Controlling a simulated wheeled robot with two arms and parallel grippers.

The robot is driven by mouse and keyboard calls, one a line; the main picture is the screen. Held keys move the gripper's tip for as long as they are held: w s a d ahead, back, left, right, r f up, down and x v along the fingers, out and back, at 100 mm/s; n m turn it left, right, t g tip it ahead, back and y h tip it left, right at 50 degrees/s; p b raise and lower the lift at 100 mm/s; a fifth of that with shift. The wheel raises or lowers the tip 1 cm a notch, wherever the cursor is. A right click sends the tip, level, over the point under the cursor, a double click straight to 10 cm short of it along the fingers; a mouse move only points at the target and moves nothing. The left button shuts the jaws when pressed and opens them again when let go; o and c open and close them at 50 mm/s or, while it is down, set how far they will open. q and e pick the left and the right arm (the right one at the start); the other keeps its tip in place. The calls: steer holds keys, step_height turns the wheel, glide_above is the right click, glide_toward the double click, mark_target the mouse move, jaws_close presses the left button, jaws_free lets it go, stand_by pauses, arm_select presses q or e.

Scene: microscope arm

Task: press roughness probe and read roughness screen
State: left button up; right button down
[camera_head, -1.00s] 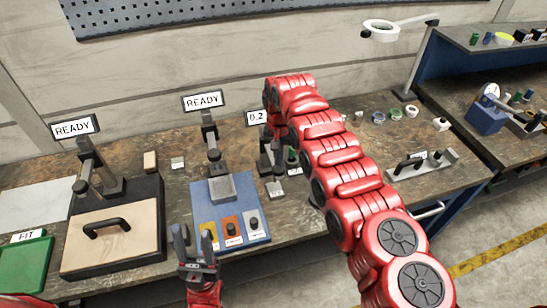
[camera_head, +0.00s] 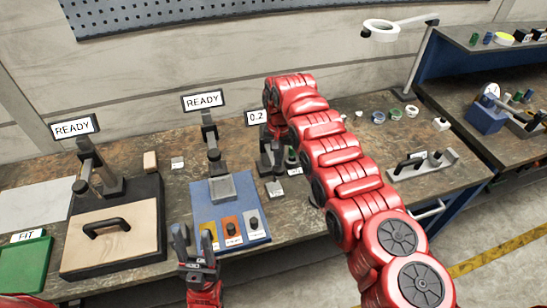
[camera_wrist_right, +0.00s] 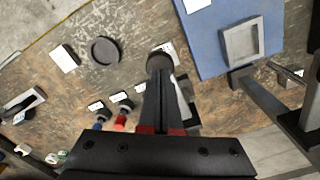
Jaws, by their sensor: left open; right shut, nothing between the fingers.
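The roughness screen (camera_head: 257,117) stands on the bench behind my right arm and reads 0.2. A dark stand (camera_head: 265,158) is below it, partly covered by my arm. In the right wrist view, my right gripper (camera_wrist_right: 160,72) is shut and empty, its fingers pointing down at a dark round knob (camera_wrist_right: 158,58). The tips overlap the knob in the picture; I cannot tell whether they touch it. In the head view the right fingers are hidden by the arm. My left gripper (camera_head: 181,236) is open and empty in front of the blue station.
The blue station (camera_head: 244,205) with three coloured labels and its screen (camera_head: 203,101) reading READY is left of the roughness stand. A wooden board with a handle (camera_head: 106,226) and another READY screen (camera_head: 75,128) are further left. A green tray (camera_head: 22,266) lies at far left.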

mark_target(279, 168)
steer(key=shift+f+b, duration=2.4)
steer(key=shift+f, duration=0.8)
steer(key=shift+r, duration=0.1)
steer(key=shift+r+p, duration=1.05)
steer(key=shift+r, duration=0.2)
step_height(279, 168, up, 2)
steer(key=shift+p, duration=0.5)
step_height(279, 168, up, 2)
steer(key=shift+r, duration=0.1)
